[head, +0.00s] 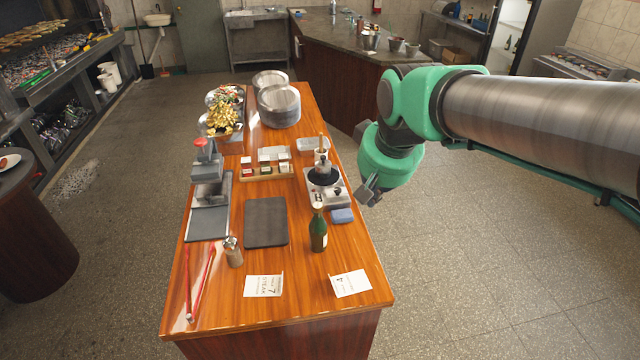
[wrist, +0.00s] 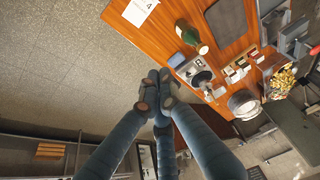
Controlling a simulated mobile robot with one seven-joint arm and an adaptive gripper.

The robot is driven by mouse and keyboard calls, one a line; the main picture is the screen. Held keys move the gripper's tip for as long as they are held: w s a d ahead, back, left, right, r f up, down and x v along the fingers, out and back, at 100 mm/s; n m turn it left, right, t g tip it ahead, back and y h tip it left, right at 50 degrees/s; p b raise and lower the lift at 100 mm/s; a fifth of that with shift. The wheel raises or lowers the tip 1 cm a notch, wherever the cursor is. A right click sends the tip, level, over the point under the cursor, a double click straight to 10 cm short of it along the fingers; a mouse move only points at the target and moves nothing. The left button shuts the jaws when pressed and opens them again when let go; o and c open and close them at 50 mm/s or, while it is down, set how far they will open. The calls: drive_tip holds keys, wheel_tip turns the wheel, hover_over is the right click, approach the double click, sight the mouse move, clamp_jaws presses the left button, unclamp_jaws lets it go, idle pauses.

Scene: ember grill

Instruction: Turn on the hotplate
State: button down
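The hotplate (head: 330,198) is a small pale-grey appliance on the right edge of the wooden counter, with a round black plate. A small metal pot (head: 323,166) with a wooden handle appears to stand on it. A dark knob seems to be on its front, but it is too small to read its setting. The hotplate also shows in the wrist view (wrist: 188,71), up and right of my fingertips. My gripper (head: 367,192) hangs past the counter's right edge, beside the hotplate and apart from it. In the wrist view its fingertips (wrist: 158,80) come together with nothing between them.
A blue sponge (head: 342,215) and a green bottle (head: 318,230) stand in front of the hotplate. A spice rack (head: 267,172) and a dark board (head: 266,222) lie to its left. The floor right of the counter is clear.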

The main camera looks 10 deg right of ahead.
drive_tip(key=w+p, duration=0.4)
drive_tip(key=w, duration=0.7)
drive_tip(key=g+p, duration=0.3)
drive_tip(key=p, duration=0.7)
hover_over(320, 194)
drive_tip(key=s, duration=0.2)
wheel_tip(320, 194, down, 13)
drive_tip(key=shift+f, duration=0.2)
drive_tip(key=f, duration=0.4)
drive_tip(key=w+f, duration=0.1)
drive_tip(key=f, duration=0.8)
drive_tip(key=shift+w+f, duration=0.3)
